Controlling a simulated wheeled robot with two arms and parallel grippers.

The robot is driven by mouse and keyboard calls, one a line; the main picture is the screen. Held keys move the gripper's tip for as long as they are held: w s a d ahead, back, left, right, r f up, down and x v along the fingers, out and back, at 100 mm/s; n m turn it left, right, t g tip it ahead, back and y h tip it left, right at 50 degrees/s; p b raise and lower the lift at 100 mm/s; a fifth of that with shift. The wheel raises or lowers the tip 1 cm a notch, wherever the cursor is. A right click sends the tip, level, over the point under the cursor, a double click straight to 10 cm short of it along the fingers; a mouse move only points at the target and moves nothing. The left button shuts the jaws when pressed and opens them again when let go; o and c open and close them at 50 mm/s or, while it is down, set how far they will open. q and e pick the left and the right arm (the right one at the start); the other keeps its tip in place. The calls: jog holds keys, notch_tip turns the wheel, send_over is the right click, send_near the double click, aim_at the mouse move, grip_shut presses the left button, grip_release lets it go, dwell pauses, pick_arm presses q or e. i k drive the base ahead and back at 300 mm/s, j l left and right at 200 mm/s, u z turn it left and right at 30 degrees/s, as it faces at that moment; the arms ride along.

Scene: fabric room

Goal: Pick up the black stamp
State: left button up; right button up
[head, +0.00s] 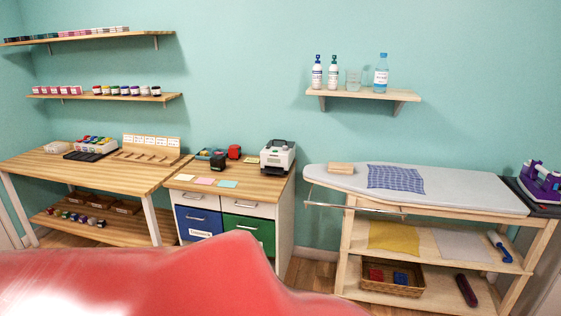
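A small black object (217,161), which looks like the black stamp, stands on the wooden top of the drawer cabinet (254,186). It is near the cabinet's back left, beside a shallow blue tray (204,154). A similar red stamp (234,151) stands just behind it to the right. Neither of my grippers shows in the head view, so their state and place are hidden.
A white label printer (278,156) stands to the right on the cabinet. Coloured paper notes (204,181) lie in front of the stamp. A wooden table (120,178) adjoins at left, an ironing board (450,190) stands at right. The near floor is mostly hidden.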

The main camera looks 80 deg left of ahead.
aim_at(217, 162)
jog(key=u, duration=3.2)
jog(key=i+j, duration=0.1)
jog(key=i, duration=0.5)
jog(key=i+j+z, duration=0.1)
jog(key=i, duration=0.5)
jog(key=i+j, duration=0.2)
jog(key=i, duration=0.4)
jog(key=l+z, duration=0.05)
